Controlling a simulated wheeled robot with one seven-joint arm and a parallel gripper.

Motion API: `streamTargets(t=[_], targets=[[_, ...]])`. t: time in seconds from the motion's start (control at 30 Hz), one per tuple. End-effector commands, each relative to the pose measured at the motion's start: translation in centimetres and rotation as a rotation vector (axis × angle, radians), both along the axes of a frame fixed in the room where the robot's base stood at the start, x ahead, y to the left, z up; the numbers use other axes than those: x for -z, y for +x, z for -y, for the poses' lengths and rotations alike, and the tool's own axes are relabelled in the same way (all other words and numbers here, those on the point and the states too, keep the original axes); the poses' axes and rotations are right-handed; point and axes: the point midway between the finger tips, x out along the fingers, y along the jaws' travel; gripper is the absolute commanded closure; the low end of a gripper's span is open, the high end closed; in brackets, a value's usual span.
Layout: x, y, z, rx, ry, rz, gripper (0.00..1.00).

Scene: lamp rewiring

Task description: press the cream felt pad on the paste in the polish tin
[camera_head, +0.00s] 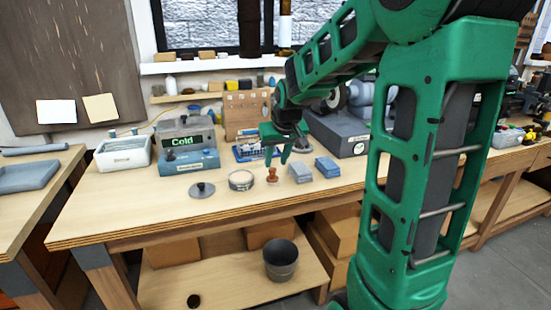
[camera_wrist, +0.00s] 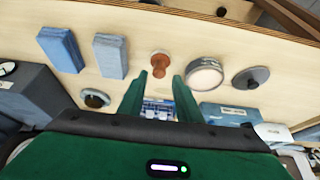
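The polish tin (camera_head: 241,180) is a low round grey tin with a pale top, standing on the workbench; it also shows in the wrist view (camera_wrist: 205,76). A small reddish-brown turned knob (camera_head: 272,175), apparently the felt pad's handle, stands upright just right of the tin, apart from it. In the wrist view the knob (camera_wrist: 160,62) lies ahead of the gap between my fingertips. Its cream felt underside cannot be made out. My gripper (camera_wrist: 160,76) is open and empty, its two green fingers apart. In the head view my gripper (camera_head: 284,155) hangs above the bench behind the knob.
A grey knobbed lid (camera_head: 202,190) lies left of the tin. Two blue-grey blocks (camera_head: 300,173) (camera_head: 327,167) lie right of the knob. Behind stand a blue box marked Cold (camera_head: 189,162), a blue rack (camera_head: 250,153) and a dark grey machine (camera_head: 340,140). The bench's front strip is clear.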

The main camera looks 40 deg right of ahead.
Motion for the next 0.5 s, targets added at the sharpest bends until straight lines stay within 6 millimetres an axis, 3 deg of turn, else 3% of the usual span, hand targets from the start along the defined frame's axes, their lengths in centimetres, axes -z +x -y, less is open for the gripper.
streamTargets(t=[0.5], targets=[[4.1,1.8,0.5,0.0,0.001,-0.004,0.69]])
